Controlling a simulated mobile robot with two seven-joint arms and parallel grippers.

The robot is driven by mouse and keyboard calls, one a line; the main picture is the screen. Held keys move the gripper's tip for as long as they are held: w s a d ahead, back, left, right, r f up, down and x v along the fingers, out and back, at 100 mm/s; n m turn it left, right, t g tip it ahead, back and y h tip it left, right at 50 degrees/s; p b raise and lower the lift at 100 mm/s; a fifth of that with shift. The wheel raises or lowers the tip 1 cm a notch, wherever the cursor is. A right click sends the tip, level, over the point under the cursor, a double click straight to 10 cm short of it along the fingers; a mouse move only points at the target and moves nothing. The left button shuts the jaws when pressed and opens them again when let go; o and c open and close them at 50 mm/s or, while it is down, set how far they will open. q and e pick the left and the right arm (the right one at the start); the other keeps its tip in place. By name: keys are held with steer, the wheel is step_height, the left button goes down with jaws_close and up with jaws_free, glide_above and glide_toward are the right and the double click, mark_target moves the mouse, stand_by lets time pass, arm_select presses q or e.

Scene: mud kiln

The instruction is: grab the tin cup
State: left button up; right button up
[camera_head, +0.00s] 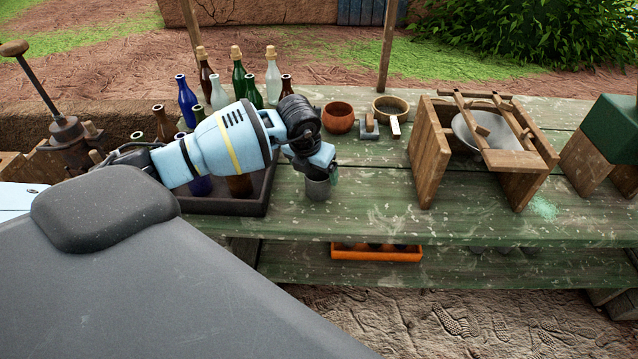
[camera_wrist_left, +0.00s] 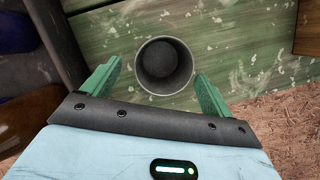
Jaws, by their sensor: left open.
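The tin cup (camera_head: 318,187) is a small grey cup standing upright on the green wooden table (camera_head: 375,205), near its front left part. My left gripper (camera_head: 322,175) is just above and beside the cup in the head view, partly hiding its rim. In the left wrist view the cup (camera_wrist_left: 165,65) shows from above, open and empty. The green fingers of my left gripper (camera_wrist_left: 158,85) are open, one on either side of the cup, with gaps between them and its wall. My right gripper is not in view.
A dark tray (camera_head: 262,195) with several bottles stands left of the cup. A reddish bowl (camera_head: 338,117) and a tan bowl (camera_head: 391,107) are behind it. A wooden stand (camera_head: 428,160) holds a metal basin on the right. An orange crate (camera_head: 376,252) sits on the lower shelf.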

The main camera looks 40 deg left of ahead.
mark_target(318, 175)
arm_select(q)
steer(key=x, duration=0.5)
steer(key=shift+d, duration=0.2)
steer(key=c, duration=1.1)
steer(key=shift+r, duration=0.1)
steer(key=shift+r, duration=0.85)
steer(key=shift+v, duration=1)
steer(key=s, duration=0.9)
steer(key=s+r, duration=0.1)
steer(key=s, duration=0.4)
steer(key=shift+s, duration=0.1)
steer(key=shift+s+d+r, duration=0.1)
steer(key=shift+s+r, duration=0.05)
steer(key=shift+s, duration=0.5)
